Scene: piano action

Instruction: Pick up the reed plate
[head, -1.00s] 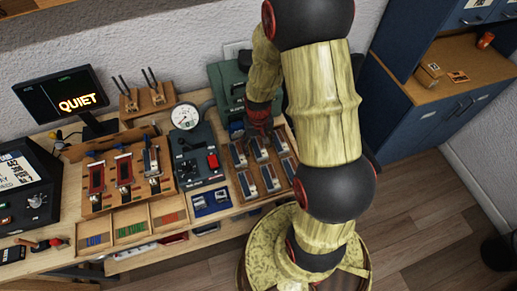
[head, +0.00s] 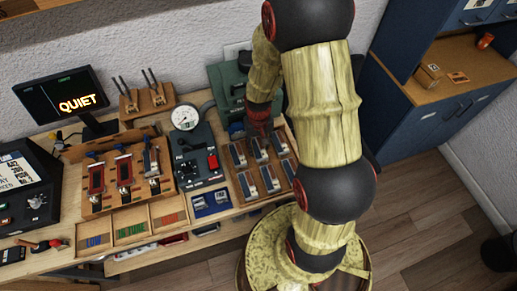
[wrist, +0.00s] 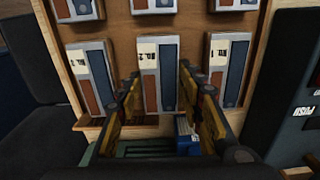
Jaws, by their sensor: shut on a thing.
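The reed plates stand in rows in a wooden tray (head: 270,187). Each is a flat block with a grey frame, a brown strip, a dark blue strip and a paper label. In the wrist view my gripper (wrist: 160,88) has one finger on each side of the middle reed plate (wrist: 148,72) of the nearest row, and is shut on it. Its label is small and hard to read. The plate looks still in its place in the tray. In the head view my gripper (head: 258,130) is low over the tray's far row, partly hidden and blurred.
Neighbouring plates (wrist: 90,75) (wrist: 228,65) stand close on both sides. A dark tester with a round gauge (head: 186,117) is left of the tray. A green machine (head: 225,85) stands behind. A wooden stand (head: 100,200) with red-framed pieces is farther left.

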